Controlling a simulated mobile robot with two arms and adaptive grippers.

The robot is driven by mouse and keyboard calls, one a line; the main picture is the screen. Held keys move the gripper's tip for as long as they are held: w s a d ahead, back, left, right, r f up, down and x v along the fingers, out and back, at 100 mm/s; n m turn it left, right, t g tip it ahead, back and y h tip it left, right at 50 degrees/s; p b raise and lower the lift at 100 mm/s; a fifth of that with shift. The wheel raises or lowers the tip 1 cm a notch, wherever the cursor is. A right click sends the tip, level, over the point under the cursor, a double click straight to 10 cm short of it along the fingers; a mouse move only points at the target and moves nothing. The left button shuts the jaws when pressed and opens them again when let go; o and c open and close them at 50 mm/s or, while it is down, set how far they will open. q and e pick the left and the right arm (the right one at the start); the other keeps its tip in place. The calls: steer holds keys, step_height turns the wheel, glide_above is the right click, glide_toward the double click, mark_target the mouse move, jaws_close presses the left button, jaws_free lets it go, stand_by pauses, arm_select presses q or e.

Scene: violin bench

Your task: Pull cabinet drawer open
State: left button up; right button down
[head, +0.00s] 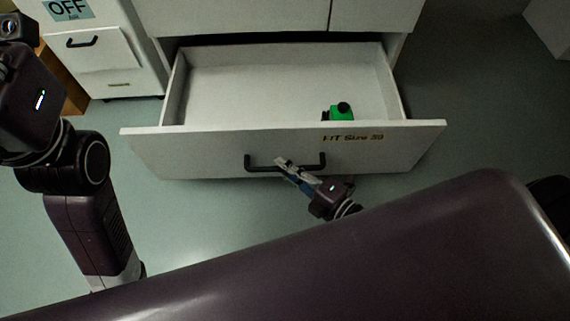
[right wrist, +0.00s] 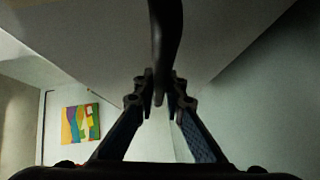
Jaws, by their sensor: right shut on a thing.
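The white cabinet drawer (head: 285,145) stands pulled out, with its light interior in sight in the head view. A black bar handle (head: 307,165) runs across the middle of its front. In the right wrist view the two fingers of my right gripper (right wrist: 160,92) close around the dark handle (right wrist: 165,45), which runs up the picture. My left arm is at the left of the head view, but its gripper fingers are not in sight.
A green and black object (head: 341,112) lies inside the drawer near its front. A white cabinet (head: 105,55) with a black handle and an "OFF" sign (head: 68,9) stands at the left. Bare floor (head: 480,110) lies to the right. A colourful picture (right wrist: 80,123) hangs in the right wrist view.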

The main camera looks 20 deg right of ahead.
steer(key=c, duration=2)
jaws_free()
steer(key=shift+o, duration=0.2)
steer(key=v, duration=1.2)
